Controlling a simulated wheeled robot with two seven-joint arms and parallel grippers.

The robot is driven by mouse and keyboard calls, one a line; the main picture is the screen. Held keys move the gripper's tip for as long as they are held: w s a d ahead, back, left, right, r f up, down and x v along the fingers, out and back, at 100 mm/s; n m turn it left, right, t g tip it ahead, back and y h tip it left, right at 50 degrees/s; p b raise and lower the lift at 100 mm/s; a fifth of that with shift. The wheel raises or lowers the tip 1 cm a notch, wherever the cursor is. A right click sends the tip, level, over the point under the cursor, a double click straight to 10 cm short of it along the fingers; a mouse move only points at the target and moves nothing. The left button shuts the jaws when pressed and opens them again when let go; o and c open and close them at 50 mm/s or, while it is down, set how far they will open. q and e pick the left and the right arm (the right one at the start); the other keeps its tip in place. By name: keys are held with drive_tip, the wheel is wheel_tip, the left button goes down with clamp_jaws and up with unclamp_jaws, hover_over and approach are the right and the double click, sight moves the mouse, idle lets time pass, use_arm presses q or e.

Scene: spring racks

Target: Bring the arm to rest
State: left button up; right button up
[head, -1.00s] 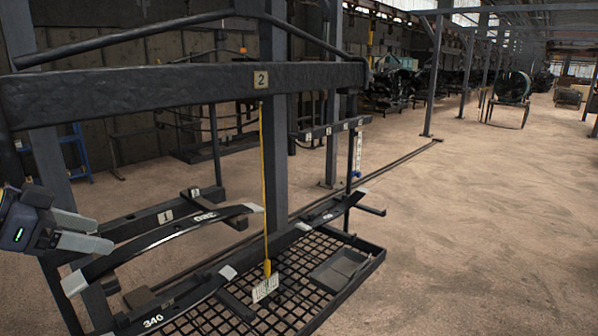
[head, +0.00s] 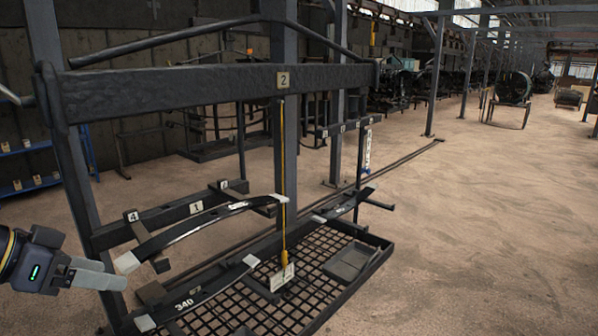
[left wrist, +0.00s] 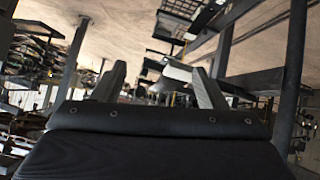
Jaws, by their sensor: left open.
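My left gripper (head: 112,274) is at the lower left of the head view, beside the rack's left post. In the left wrist view its two fingers (left wrist: 157,88) stand apart with nothing between them. A curved black leaf spring (head: 195,224) with pale ends lies on the rack's upper arms, a little right of and above the gripper. A second spring marked 340 (head: 190,303) lies lower, along the front of the mesh tray. The gripper appears apart from both springs. My right gripper is not in view.
The dark rack's top beam (head: 215,88) crosses above, with a yellow plumb line (head: 283,180) hanging from it. The mesh tray (head: 384,243) is below. A blue shelf (head: 30,150) stands at the far left. Open floor (head: 480,230) lies to the right.

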use_arm(q)
drive_tip(key=s+d+f+n+g+y, duration=0.1)
drive_tip(key=s+d+f+n, duration=0.2)
drive_tip(key=f, duration=0.7)
drive_tip(key=s+d+f+n+g+y+p, duration=0.1)
drive_tip(key=s+d+f+n, duration=0.3)
drive_tip(key=s+f, duration=0.6)
drive_tip(key=d+y, duration=0.1)
drive_tip(key=d, duration=0.1)
drive_tip(key=shift+s+d+f, duration=0.15)
drive_tip(key=shift+s+d, duration=0.25)
